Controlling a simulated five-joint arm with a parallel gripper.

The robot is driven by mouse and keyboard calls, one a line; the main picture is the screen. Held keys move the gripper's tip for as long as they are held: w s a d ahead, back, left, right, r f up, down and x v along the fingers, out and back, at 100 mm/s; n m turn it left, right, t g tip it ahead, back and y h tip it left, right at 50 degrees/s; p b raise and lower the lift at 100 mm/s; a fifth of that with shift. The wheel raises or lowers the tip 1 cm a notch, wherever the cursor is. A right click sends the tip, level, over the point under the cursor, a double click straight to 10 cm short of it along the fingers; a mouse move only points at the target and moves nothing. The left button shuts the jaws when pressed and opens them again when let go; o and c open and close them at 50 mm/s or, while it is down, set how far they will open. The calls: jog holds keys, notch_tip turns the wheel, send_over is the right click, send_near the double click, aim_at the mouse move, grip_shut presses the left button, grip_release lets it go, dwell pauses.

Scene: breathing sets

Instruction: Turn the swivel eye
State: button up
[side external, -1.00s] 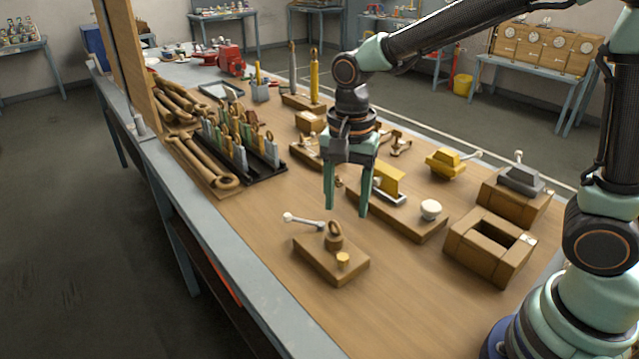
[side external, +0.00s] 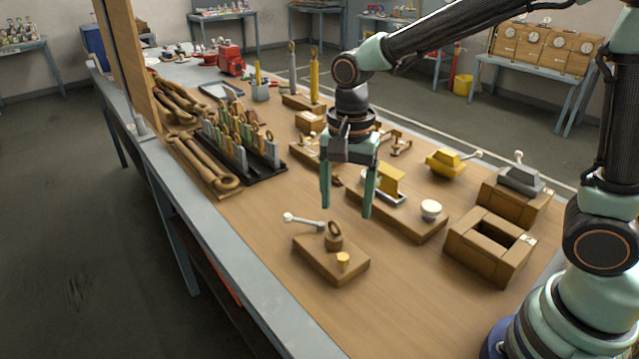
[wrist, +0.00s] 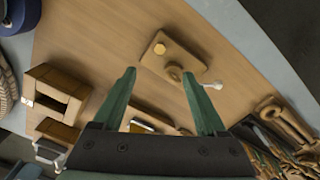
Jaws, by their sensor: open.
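The swivel eye (side external: 334,229) is a brown ring on a round collar, standing on a small wooden block (side external: 318,268). A white-knobbed lever (side external: 303,221) sticks out to its left, and a short brass knob (side external: 343,259) stands on the block in front. In the wrist view the swivel eye (wrist: 174,71) shows from above on its block, beyond the fingertips. My gripper (side external: 346,210) is open and empty. In the side view it hangs with its fingers pointing down, above and behind the block, apart from the eye.
A wooden board with a yellow block (side external: 390,179) and a white knob (side external: 431,208) lies right of the fingers. A hollow wooden box (side external: 489,246) stands farther right. A black rack (side external: 262,166) is at left. The bench front is clear.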

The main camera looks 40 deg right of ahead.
aim_at(333, 222)
jog(key=w+d+r+m, duration=0.2)
jog(key=w+m, duration=0.3)
jog(key=m, duration=0.1)
jog(key=f, duration=1.2)
jog(key=shift+w+d, duration=0.1)
jog(key=shift+w, duration=0.1)
grip_shut()
